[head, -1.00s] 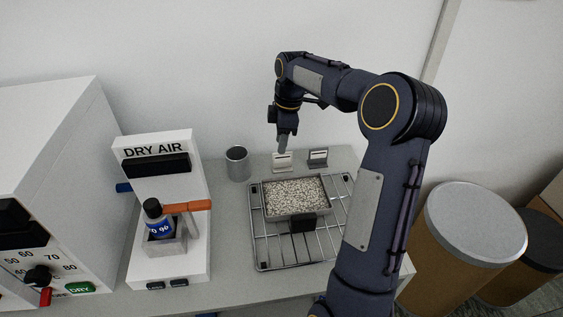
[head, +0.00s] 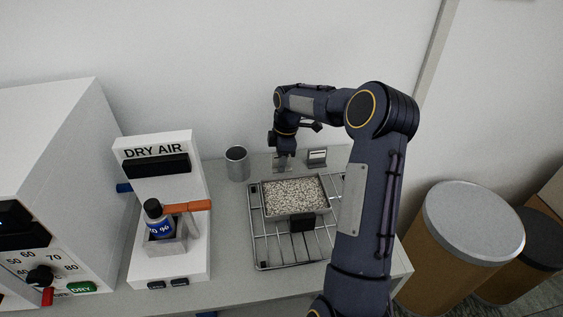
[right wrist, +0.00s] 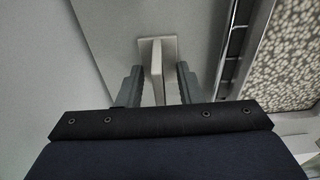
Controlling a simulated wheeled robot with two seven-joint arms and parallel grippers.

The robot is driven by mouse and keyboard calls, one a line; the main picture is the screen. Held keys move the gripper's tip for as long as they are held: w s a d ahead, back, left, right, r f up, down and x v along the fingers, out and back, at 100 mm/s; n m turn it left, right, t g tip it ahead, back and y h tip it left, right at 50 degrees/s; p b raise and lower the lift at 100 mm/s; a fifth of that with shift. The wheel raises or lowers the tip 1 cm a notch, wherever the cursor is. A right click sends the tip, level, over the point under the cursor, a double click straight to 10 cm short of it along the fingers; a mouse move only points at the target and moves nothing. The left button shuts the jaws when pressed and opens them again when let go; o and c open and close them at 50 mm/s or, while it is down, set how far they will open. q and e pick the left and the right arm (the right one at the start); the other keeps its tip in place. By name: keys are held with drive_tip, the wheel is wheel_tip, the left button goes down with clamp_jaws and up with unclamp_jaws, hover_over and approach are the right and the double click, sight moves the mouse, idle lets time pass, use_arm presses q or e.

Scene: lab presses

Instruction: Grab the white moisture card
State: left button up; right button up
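The white moisture card (right wrist: 156,72) shows edge-on in the right wrist view, upright on a small pale stand (right wrist: 147,48). In the head view, my right gripper (head: 282,163) points down at the card's place behind the rack and mostly hides it. In the right wrist view, the fingers of my right gripper (right wrist: 159,86) are open, one on each side of the card. A gap shows on both sides, so they do not appear to grip it. My left gripper is not in view.
A second small stand with a darker card (head: 317,157) is just right of my gripper. In front, a tray of pale beads (head: 296,214) sits on a wire rack (head: 262,254). A metal cup (head: 237,163) and the dry air unit (head: 196,262) are to the left.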

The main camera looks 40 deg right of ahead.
drive_tip(key=shift+c, duration=0.4)
clamp_jaws()
